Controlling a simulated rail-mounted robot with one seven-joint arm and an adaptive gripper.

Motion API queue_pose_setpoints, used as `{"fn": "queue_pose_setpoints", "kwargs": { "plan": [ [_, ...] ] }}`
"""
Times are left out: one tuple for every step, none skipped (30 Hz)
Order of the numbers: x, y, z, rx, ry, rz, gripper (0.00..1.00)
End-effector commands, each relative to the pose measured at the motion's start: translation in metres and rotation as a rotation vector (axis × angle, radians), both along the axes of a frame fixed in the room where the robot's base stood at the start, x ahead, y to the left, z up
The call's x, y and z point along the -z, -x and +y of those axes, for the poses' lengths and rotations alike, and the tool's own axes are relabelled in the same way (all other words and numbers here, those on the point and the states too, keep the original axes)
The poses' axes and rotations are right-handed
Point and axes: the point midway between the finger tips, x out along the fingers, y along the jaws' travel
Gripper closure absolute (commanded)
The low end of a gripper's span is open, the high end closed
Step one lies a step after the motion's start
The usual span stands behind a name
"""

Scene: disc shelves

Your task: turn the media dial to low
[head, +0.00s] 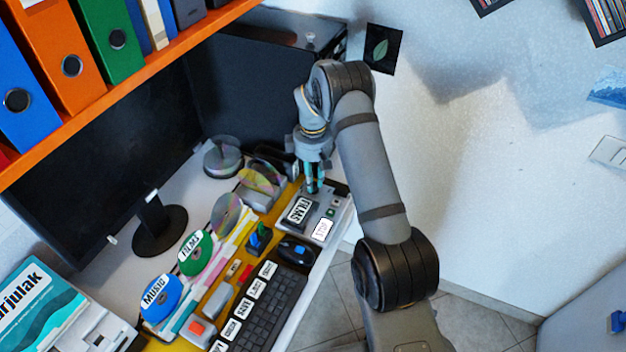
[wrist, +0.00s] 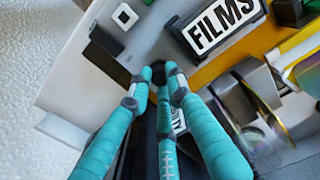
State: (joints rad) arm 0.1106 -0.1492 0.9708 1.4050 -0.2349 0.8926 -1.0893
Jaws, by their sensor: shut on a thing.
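My gripper (head: 313,187) points down at the grey box (head: 336,205) at the right end of the desk. In the wrist view my gripper (wrist: 157,76) has its teal fingers closed together on a small dark part, which I take to be the media dial. The fingers hide most of it, and I cannot read its setting. A white FILMS label (wrist: 222,25) lies beside the fingertips on the box. Another label (wrist: 178,120) is partly hidden behind the fingers.
A mouse (head: 296,251) and a keyboard (head: 263,312) lie in front. Disc holders, with a green FILMS disc (head: 195,252) and a blue MUSIC disc (head: 160,298), stand to the left. A monitor (head: 110,150) stands behind. An orange shelf (head: 130,88) with binders hangs above left.

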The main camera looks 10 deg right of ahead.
Motion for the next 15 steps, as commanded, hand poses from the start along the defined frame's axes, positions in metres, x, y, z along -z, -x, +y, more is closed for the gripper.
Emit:
{"fn": "queue_pose_setpoints", "kwargs": {
  "plan": [
    [-0.0001,0.0000,0.0002,0.000,0.000,0.000,1.00],
    [-0.0001,0.0000,0.0002,0.000,0.000,0.000,1.00],
    [-0.0001,0.0000,0.0002,0.001,0.000,0.000,0.81],
    [-0.0001,-0.0001,0.0002,0.001,0.000,0.000,0.79],
    [-0.0001,-0.0001,0.0002,0.001,0.000,0.000,0.78],
    [-0.0001,-0.0001,0.0002,0.001,0.000,0.000,0.75],
    [-0.0001,-0.0001,0.0002,0.001,0.000,0.000,0.73],
    [-0.0001,-0.0001,0.0002,0.001,0.000,0.000,0.72],
    [-0.0001,-0.0001,0.0001,0.001,0.000,0.000,0.69],
    [-0.0001,-0.0001,0.0001,0.001,0.000,0.000,0.68],
    [-0.0001,-0.0001,0.0001,0.001,0.000,0.000,0.66],
    [-0.0001,-0.0001,0.0001,0.001,0.000,0.000,0.64],
    [-0.0001,-0.0001,0.0001,0.001,0.000,0.000,0.62],
    [-0.0001,-0.0001,0.0001,0.001,0.000,0.000,0.62],
    [-0.0001,-0.0001,0.0001,0.001,0.000,0.000,0.62]
  ]
}}
